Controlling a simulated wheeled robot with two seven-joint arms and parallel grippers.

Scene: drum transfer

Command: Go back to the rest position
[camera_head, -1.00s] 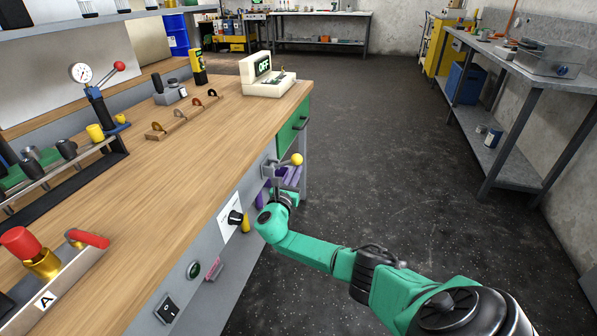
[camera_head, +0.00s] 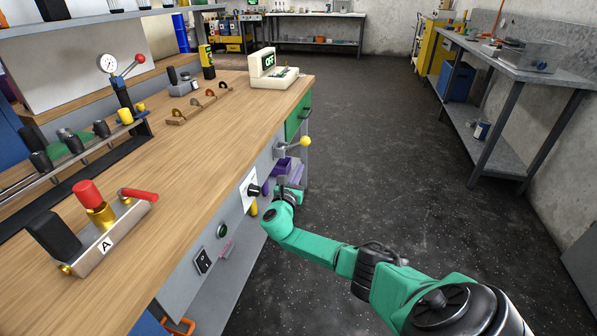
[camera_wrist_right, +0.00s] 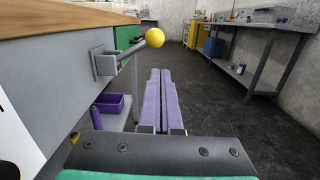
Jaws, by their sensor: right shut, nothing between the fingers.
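My right arm comes in from the lower right of the head view. Its gripper (camera_head: 297,171) is beside the front face of the wooden bench (camera_head: 190,150), near the bench's far corner. In the right wrist view, the two long purple fingers (camera_wrist_right: 161,75) lie side by side, shut with nothing between them. They point ahead over open floor. A lever with a yellow ball (camera_head: 306,141) sticks out from the bench front close to the gripper; in the wrist view the ball (camera_wrist_right: 155,38) is above and left of the fingers. My left gripper is not in view.
A purple bin (camera_wrist_right: 112,104) is left of the fingers. The bench front carries a black knob (camera_head: 254,190) and a switch (camera_head: 202,261). A fixture with a red knob (camera_head: 87,192) stands on top. A metal table (camera_head: 520,72) is at right, with free floor between.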

